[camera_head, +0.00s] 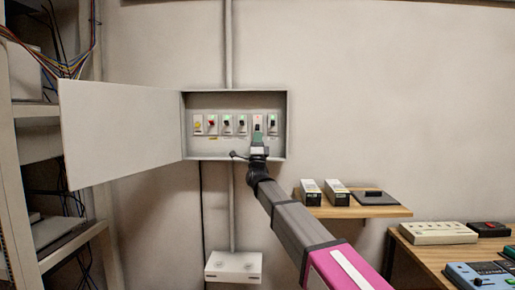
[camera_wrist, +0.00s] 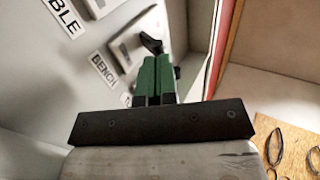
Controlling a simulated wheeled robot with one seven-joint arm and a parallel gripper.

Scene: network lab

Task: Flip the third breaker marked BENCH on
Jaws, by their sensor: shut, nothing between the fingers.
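The open grey breaker panel (camera_head: 222,153) on the wall holds a row of several breakers. My gripper (camera_head: 258,138) is in front of its right part, just below the fifth breaker from the left (camera_head: 258,120). That breaker's dark lever appears lower than its neighbours' levers. In the wrist view my gripper's green fingers (camera_wrist: 155,75) are together and empty. A black lever (camera_wrist: 152,43) shows just beyond their tips, beside the label BENCH (camera_wrist: 103,70). Whether the fingertips touch the lever I cannot tell. The head view labels are too small to read.
The panel door (camera_head: 122,135) stands open to the left. A small wooden shelf (camera_head: 350,210) with two boxes and a dark pad is below right. A rack with cables (camera_head: 40,160) stands at left. A bench with devices (camera_head: 420,258) is at lower right.

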